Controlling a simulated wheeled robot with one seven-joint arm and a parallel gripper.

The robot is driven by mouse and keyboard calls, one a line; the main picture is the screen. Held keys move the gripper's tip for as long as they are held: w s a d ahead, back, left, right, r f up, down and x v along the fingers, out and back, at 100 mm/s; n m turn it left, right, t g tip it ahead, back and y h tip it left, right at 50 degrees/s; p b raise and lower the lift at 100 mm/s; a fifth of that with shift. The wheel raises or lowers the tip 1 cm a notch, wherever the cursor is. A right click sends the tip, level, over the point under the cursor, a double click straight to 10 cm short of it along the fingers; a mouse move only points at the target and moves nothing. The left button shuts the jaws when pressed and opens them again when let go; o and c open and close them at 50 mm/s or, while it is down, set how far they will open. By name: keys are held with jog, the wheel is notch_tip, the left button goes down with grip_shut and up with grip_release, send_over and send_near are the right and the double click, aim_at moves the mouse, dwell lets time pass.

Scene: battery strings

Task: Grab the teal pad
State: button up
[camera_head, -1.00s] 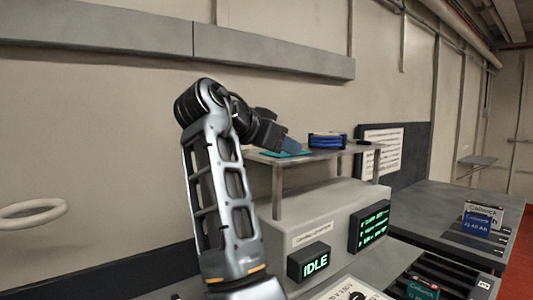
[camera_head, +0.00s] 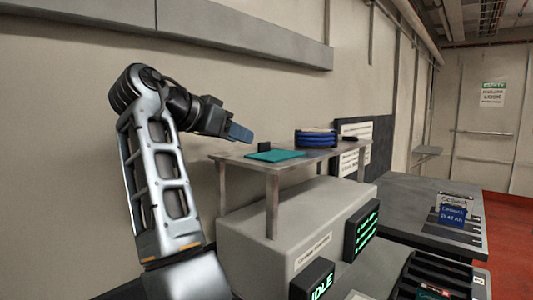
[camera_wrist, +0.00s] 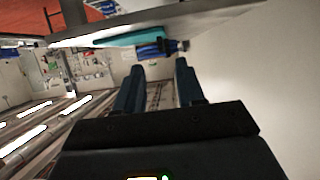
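The teal pad (camera_head: 274,156) lies flat on the raised grey shelf (camera_head: 237,160), near its left front part. It also shows in the wrist view as a teal strip (camera_wrist: 130,38) near the top, beyond the fingers. My gripper (camera_head: 240,133) is up and to the left of the pad in the head view, apart from it. In the wrist view my gripper (camera_wrist: 160,66) has its two dark blue fingers spread, with nothing between them.
A small black block (camera_head: 264,146) stands just behind the pad. The shelf stands over a grey cabinet with an IDLE display (camera_head: 314,282). The wall (camera_head: 60,120) is behind my arm.

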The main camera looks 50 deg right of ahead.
jog(key=p, duration=0.2)
send_near(275, 150)
jog(key=shift+w+x, duration=0.1)
jog(key=shift+x, duration=0.7)
jog(key=shift+w+x, duration=0.15)
jog(key=shift+x, duration=0.6)
jog(key=shift+f, duration=0.1)
grip_shut()
